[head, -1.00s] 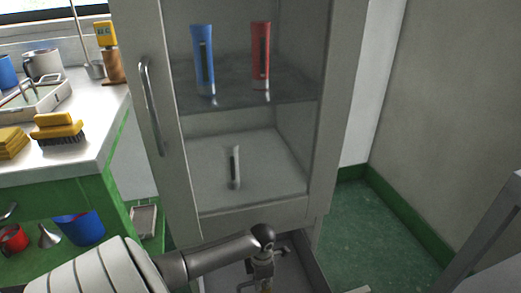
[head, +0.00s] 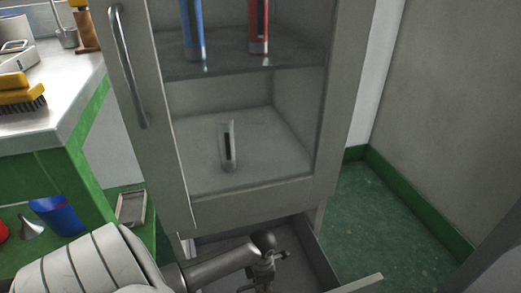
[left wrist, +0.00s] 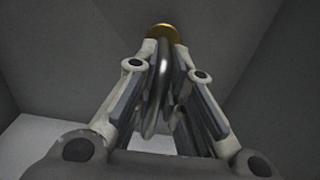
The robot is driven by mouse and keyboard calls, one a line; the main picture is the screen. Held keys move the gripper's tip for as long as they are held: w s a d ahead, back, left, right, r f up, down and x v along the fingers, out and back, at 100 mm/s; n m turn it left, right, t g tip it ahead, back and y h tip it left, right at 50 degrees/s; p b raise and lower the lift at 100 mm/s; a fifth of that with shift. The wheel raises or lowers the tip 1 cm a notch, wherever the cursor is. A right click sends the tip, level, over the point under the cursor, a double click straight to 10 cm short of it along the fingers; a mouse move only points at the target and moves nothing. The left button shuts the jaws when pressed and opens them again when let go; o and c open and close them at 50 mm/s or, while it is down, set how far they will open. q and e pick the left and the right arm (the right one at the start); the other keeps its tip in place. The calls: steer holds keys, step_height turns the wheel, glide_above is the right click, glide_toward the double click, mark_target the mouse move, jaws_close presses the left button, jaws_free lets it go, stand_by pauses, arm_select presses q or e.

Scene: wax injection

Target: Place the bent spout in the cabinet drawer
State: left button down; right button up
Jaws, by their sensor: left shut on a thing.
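My left gripper (head: 262,276) reaches into the open cabinet drawer (head: 318,248) below the glazed cabinet. In the left wrist view, the gripper (left wrist: 163,75) is shut on the bent spout (left wrist: 163,60), a curved grey metal piece between the fingers. A round brass-coloured end (left wrist: 162,33) shows beyond the fingertips. Grey drawer walls surround it in that view. Whether the spout touches the drawer floor cannot be told. In the head view the spout is mostly hidden by the gripper. My right gripper is not in view.
The cabinet (head: 255,215) holds a blue tube (head: 192,28) and a red tube (head: 258,28) on its shelf, and a pale tube (head: 228,146) below. A green bench (head: 60,165) stands at left. Green floor (head: 375,210) is clear at right.

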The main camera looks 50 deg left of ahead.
arm_select(q)
steer(key=shift+f, duration=0.1)
steer(key=c, duration=1.5)
jaws_free()
